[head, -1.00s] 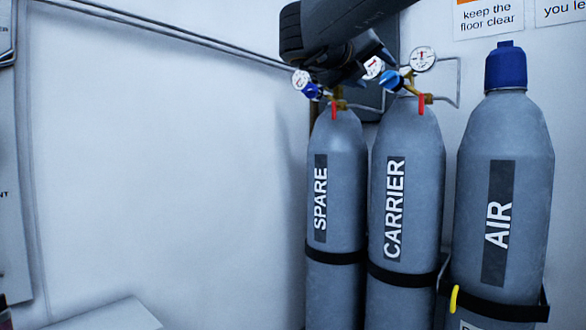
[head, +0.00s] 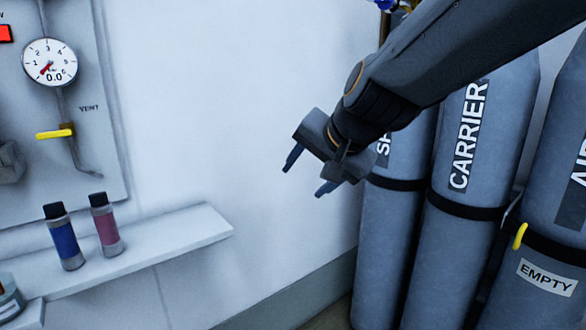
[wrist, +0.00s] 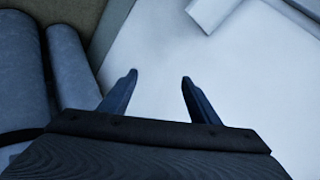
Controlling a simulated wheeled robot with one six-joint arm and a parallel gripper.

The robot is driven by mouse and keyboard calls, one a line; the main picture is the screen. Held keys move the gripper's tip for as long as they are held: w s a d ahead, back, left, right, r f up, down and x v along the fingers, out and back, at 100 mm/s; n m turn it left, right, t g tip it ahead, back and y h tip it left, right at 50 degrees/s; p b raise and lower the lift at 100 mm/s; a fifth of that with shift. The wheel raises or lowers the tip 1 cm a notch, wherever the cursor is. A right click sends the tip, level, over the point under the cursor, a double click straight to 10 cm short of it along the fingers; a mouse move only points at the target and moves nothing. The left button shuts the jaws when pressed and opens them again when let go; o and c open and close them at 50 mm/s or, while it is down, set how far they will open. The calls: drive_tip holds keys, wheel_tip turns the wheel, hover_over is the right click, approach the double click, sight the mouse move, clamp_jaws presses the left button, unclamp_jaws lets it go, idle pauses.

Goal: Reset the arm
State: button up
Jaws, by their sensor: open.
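My gripper (head: 305,175) is open and empty in the head view. It hangs in the air in front of the white wall, just left of the gas cylinders. My dark arm comes in from the upper right and covers parts of the SPARE cylinder (head: 385,255) and the CARRIER cylinder (head: 445,260). In the wrist view the two fingers of my gripper (wrist: 158,80) stand apart with nothing between them.
A white shelf (head: 180,238) at the lower left bears a blue-banded bottle (head: 65,240) and a pink-banded bottle (head: 106,226). Above it hangs a panel with a gauge (head: 50,62) and yellow handle (head: 54,133). The AIR cylinder (head: 550,190) stands at right. Open wall lies between.

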drive_tip(key=s+d+f+n+g+h, duration=0.2)
drive_tip(key=s+d+f+n+g, duration=0.2)
drive_tip(key=s+f, duration=0.55)
drive_tip(key=s+d+f+n+g+h, duration=0.1)
drive_tip(key=s+d+f+n+g, duration=0.4)
drive_tip(key=s, duration=0.7)
drive_tip(key=d+r+m+h+p, duration=0.1)
drive_tip(key=d+r+m+p, duration=0.2)
drive_tip(key=p, duration=1.4)
drive_tip(key=d+r, duration=0.4)
drive_tip(key=r, duration=0.1)
drive_tip(key=shift+s+d+r+m+t, duration=0.2)
drive_tip(key=shift+r+m+t, duration=0.1)
drive_tip(key=shift+m, duration=0.1)
idle(0.3)
